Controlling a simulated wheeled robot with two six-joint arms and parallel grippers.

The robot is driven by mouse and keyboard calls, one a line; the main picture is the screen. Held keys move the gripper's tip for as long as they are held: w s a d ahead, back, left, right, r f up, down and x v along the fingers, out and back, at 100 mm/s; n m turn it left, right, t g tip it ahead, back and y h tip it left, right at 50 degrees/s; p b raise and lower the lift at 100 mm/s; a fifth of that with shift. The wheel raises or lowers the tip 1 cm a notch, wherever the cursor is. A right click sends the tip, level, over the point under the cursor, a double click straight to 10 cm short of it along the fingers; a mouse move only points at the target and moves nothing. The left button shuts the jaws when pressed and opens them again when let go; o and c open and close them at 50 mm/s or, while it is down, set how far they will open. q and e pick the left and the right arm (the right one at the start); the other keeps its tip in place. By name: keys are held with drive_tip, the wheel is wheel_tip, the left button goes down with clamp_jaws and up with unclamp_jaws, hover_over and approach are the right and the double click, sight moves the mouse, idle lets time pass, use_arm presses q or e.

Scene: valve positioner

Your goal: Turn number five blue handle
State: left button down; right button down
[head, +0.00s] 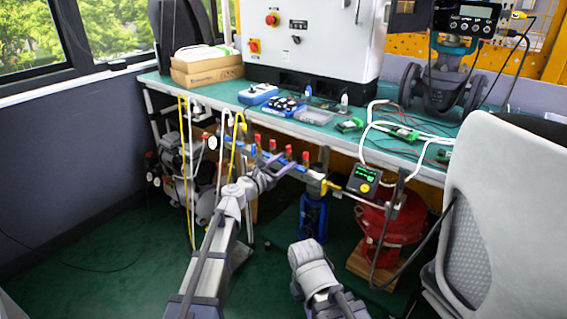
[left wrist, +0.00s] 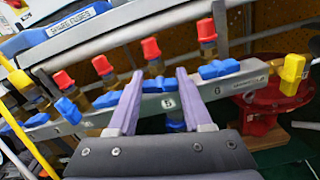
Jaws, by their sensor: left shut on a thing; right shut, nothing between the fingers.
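A rail of valves (head: 262,158) with blue handles and red caps runs below the bench's front edge. In the left wrist view, the blue handle above the label "5" (left wrist: 156,85) sits between the purple fingers of my left gripper (left wrist: 159,76). The fingers are shut on it from both sides. The handle lies roughly along the rail. The handle labelled "6" (left wrist: 219,69) is just right of it. In the head view, my left gripper (head: 284,170) is at the rail. My right arm shows low in the middle; its fingers cannot be made out.
A gauge with a green display (head: 363,180) and a red pot (head: 388,232) are right of the rail. A blue cylinder (head: 314,217) stands below. Yellow hoses (head: 187,165) hang at the left. A white chair (head: 500,215) blocks the right side.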

idle(0.3)
use_arm(q)
drive_tip(key=c, duration=0.6)
unclamp_jaws()
drive_tip(key=shift+s, duration=0.1)
drive_tip(key=v, duration=0.7)
drive_tip(key=shift+s+a, duration=0.25)
